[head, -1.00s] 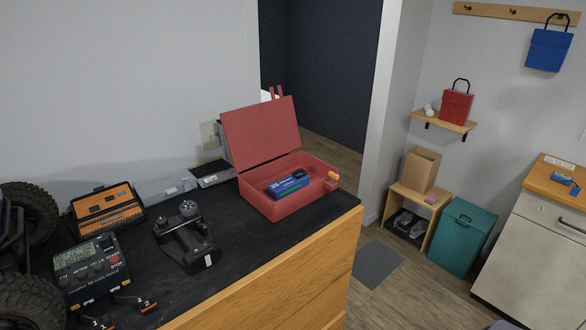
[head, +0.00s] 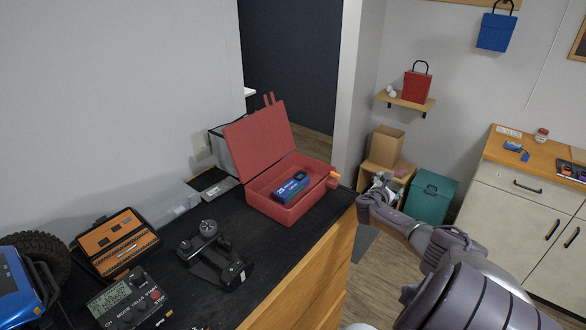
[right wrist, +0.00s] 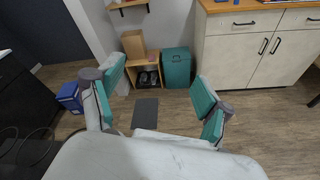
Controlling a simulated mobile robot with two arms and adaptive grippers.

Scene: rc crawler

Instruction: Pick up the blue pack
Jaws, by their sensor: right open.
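The blue pack (head: 291,187) lies inside an open red case (head: 284,211) on the black-topped bench, with a dark part at its upper end. The case lid (head: 260,140) stands raised behind it. My right gripper (head: 379,186) is to the right of the case, past the bench's edge, apart from the pack. In the right wrist view my right gripper (right wrist: 155,105) is open, with nothing between its teal fingers. The pack does not show in that view. My left gripper is not in view.
A black controller (head: 215,255), an orange-and-black case (head: 115,242) and a meter (head: 128,303) occupy the bench left of the red case. A teal bin (head: 430,197) and a wooden shelf stand on the floor beyond. A cabinet (head: 530,200) is at right.

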